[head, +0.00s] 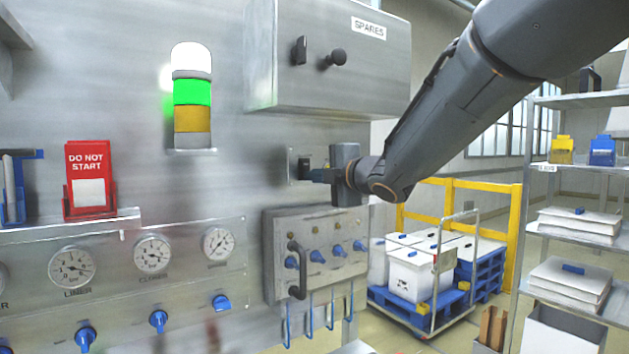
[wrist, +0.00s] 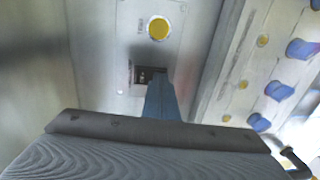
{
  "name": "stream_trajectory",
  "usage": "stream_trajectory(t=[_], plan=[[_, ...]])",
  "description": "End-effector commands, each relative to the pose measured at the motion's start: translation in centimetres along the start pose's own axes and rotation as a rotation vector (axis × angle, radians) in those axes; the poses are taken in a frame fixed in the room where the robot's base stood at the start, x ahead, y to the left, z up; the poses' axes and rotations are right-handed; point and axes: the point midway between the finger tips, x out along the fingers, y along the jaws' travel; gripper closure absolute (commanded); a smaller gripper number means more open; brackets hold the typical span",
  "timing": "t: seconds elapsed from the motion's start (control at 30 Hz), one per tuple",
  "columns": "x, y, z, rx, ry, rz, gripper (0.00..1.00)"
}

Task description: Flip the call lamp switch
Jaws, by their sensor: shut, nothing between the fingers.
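The call lamp switch (head: 304,163) is a small dark rocker on a light plate, on the steel wall below the spares box. In the wrist view the dark switch (wrist: 146,74) sits in the plate below a round yellow button (wrist: 158,28). My gripper (head: 318,175) is shut and empty, its blue fingers pointing at the plate. In the wrist view the gripper (wrist: 161,84) tips overlap the right edge of the switch; I cannot tell if they touch. The lamp stack (head: 192,95) has a bright white top, a glowing green band and a duller amber band.
The spares box (head: 330,55) juts out above the switch. A valve box (head: 316,250) with blue knobs and a dark handle juts out below. A red "do not start" holder (head: 90,180) and a gauge panel (head: 120,262) are left. A cart (head: 425,275) and shelves stand right.

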Motion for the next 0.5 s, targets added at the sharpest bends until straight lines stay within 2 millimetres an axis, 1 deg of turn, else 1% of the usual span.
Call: stream_trajectory(t=[0.17,0.27,0.37,0.5], plan=[[-0.5,0.0,0.1,-0.001,0.0,0.0,1.0],[-1.4,-0.3,0.1,-0.001,0.002,0.0,1.0],[-2.7,-0.6,-0.1,-0.002,0.007,0.001,1.0],[-5.4,-1.4,-0.1,-0.003,0.008,0.003,1.0]])
